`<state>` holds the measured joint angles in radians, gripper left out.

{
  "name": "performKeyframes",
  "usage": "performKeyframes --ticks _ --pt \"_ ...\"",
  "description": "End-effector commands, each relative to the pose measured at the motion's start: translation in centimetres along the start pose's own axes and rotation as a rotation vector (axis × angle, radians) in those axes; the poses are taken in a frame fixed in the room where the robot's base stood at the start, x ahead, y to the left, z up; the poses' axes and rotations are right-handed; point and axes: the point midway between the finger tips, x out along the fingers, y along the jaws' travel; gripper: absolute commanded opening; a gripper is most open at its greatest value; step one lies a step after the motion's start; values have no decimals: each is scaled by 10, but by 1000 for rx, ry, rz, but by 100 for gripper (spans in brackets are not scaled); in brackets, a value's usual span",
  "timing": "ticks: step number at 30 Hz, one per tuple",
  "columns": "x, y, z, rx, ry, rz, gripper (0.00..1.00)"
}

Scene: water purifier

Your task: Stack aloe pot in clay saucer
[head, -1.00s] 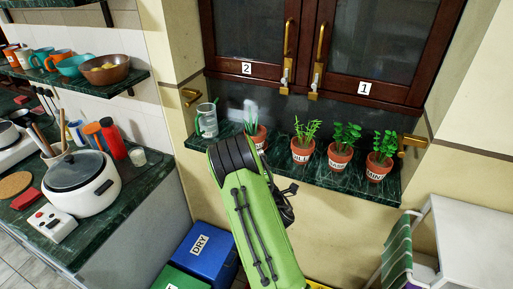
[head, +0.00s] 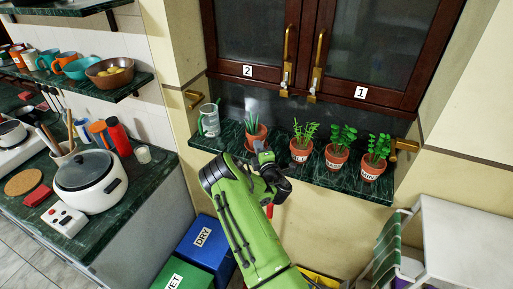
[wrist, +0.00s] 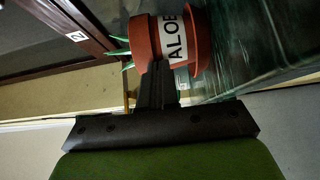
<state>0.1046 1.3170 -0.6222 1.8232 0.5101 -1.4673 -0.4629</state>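The aloe pot (head: 255,138) is a terracotta pot with green leaves near the left end of the dark green ledge. My gripper (head: 264,152) is at its front, low on the pot. In the wrist view, the aloe pot (wrist: 150,38) appears sideways with its ALOE label. A wider clay band (wrist: 203,38) at its base looks like the clay saucer, with the pot seated in or against it. The fingers (wrist: 158,82) are close together and overlap the pot's wall in the picture. I cannot tell whether they touch it. The saucer is not clear in the head view.
Three potted plants (head: 337,157) stand to the right on the ledge (head: 222,140). A glass jug (head: 208,120) stands on the left. Cabinet doors with brass handles (head: 318,65) are above. Blue and green bins (head: 205,245) are below.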

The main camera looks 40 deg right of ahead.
Motion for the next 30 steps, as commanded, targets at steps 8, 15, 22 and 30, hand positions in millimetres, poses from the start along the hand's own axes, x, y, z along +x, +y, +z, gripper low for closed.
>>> performKeyframes --ticks 8,15,22,30 --pt "8 2 7 1 2 0 0" --pt "4 1 8 1 -1 -1 0" --pt "-41 -2 10 5 -6 -1 0" --pt "-113 -2 8 2 -2 -2 0"
